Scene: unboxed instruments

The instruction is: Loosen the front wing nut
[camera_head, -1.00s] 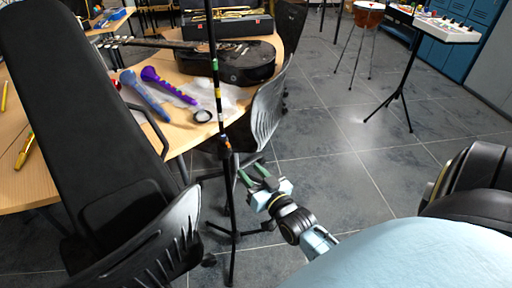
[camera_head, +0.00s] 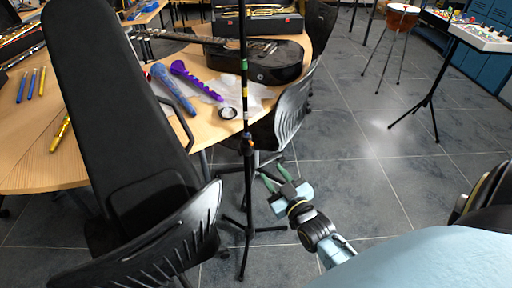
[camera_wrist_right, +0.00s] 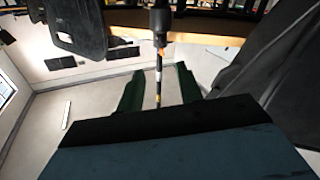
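A thin black stand pole (camera_head: 243,70) with coloured bands rises from a tripod base (camera_head: 246,228) on the floor. A dark collar with an orange mark (camera_head: 248,142) sits partway up the pole; the wing nut is too small to tell apart. My right gripper (camera_head: 274,175), with green fingers, is just right of the pole and a little below the collar. It is open and empty. In the right wrist view, the pole (camera_wrist_right: 158,82) shows between the two spread fingers, apparently beyond them and not gripped. My left gripper is not in view.
A black chair (camera_head: 165,240) stands close left of the pole, and another chair (camera_head: 292,108) is behind it. The wooden table (camera_head: 205,130) holds a black guitar (camera_head: 262,62) and purple and blue horns.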

